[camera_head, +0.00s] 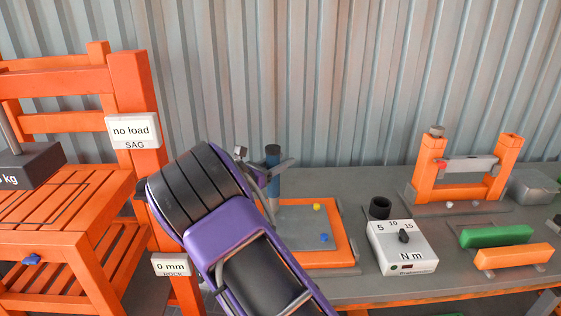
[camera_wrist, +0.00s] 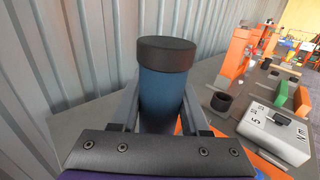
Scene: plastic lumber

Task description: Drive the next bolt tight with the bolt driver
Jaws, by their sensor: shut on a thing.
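My gripper (camera_head: 268,176) is shut on the bolt driver (camera_head: 273,156), a blue upright cylinder with a black cap. In the wrist view the driver (camera_wrist: 164,98) stands between my two fingers, its black cap on top. The driver is over the left part of a grey panel with an orange border (camera_head: 343,237). A yellow bolt head (camera_head: 317,207) and a blue bolt head (camera_head: 324,237) show on the panel. My arm hides the panel's left side and the driver's lower end, so I cannot tell whether it touches a bolt.
A white torque box (camera_head: 402,258) marked 5, 10, 15 N m stands right of the panel, with a black ring holder (camera_head: 380,208) behind it. An orange slatted chair (camera_head: 70,195) stands left.

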